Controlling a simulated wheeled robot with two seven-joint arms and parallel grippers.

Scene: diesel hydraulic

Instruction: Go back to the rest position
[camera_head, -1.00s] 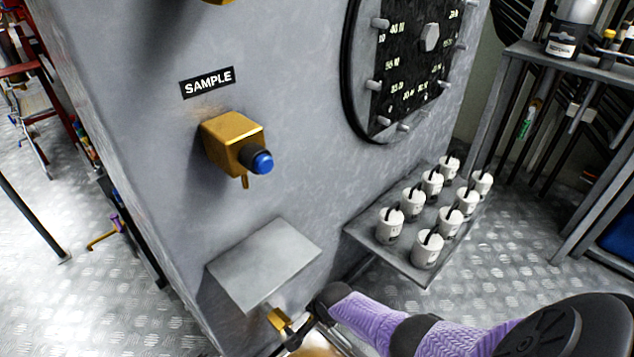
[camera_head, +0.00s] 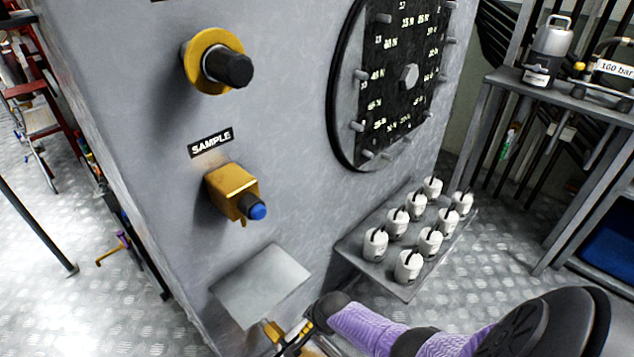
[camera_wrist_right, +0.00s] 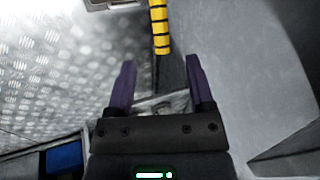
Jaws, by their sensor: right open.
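My right arm comes in from the lower right of the head view in its purple sleeve, low in front of the grey panel. Its gripper is at the bottom edge there and mostly cut off. In the right wrist view my right gripper (camera_wrist_right: 160,90) is open, with its two dark purple fingers apart and nothing between them. A yellow and black striped bar (camera_wrist_right: 160,28) shows beyond the fingertips. My left gripper is not in view.
The grey panel carries a SAMPLE valve (camera_head: 235,192) with a blue tip, a black knob (camera_head: 228,68) and a round dial board (camera_head: 395,80). A bare shelf (camera_head: 260,285) and a tray (camera_head: 405,292) with several white cups stick out near my right arm. A bench (camera_head: 560,98) stands at right.

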